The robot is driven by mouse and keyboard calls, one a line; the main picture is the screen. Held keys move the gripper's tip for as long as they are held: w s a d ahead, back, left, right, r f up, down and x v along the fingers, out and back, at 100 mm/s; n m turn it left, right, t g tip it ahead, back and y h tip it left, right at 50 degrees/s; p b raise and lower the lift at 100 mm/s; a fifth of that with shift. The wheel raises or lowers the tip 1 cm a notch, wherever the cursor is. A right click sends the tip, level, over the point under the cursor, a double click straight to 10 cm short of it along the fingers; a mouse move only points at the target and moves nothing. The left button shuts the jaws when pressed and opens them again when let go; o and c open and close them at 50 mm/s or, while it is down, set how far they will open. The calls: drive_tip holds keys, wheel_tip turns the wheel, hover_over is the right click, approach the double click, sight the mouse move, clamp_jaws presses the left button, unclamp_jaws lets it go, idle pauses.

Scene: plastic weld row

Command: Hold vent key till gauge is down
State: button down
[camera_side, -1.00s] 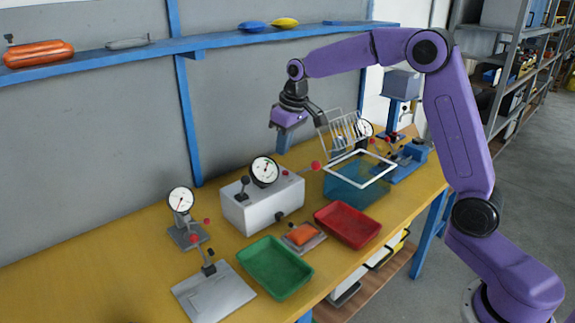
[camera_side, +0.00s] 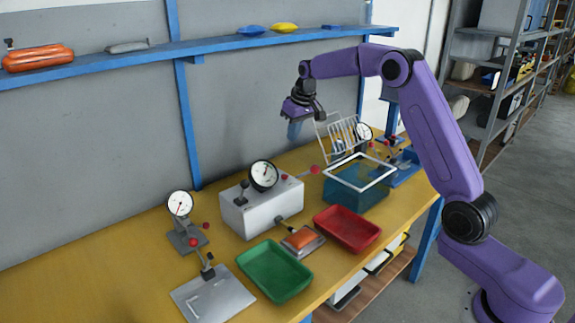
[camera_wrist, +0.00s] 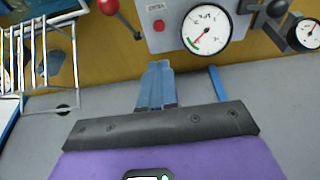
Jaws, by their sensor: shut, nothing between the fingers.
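My gripper (camera_side: 294,131) is shut and empty, up in the air behind the grey box (camera_side: 262,211). Its blue fingers (camera_wrist: 158,68) are together in the wrist view, clear of everything. The box carries a white round gauge (camera_side: 263,175), which also shows in the wrist view (camera_wrist: 206,28). Its red needle points lower left, by a short green band. A red button (camera_wrist: 158,25) sits on the box top beside the gauge. A lever with a red ball (camera_side: 315,169) sticks out at the box's right. I cannot tell which control is the vent key.
A wire basket (camera_side: 340,137) stands by a blue tank (camera_side: 358,187) with a white rim. Green (camera_side: 275,270) and red (camera_side: 347,228) trays lie in front. A smaller gauge stand (camera_side: 182,222) is at left. A blue shelf (camera_side: 215,42) runs along the wall above.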

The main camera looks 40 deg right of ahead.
approach(286, 177)
drive_tip(key=x, duration=0.2)
drive_tip(key=w+x, duration=0.1)
drive_tip(key=x, duration=0.2)
drive_tip(key=shift+w, duration=0.15)
drive_tip(key=shift+d+f, duration=0.1)
drive_tip(key=shift+f, duration=0.65)
drive_tip(key=shift+f, duration=1.25)
drive_tip(key=shift+s, duration=0.2)
drive_tip(key=shift+r, duration=0.45)
drive_tip(key=w+v, duration=0.1)
drive_tip(key=v, duration=1.2)
drive_tip(key=shift+w+r, duration=0.2)
drive_tip(key=shift+r, duration=0.45)
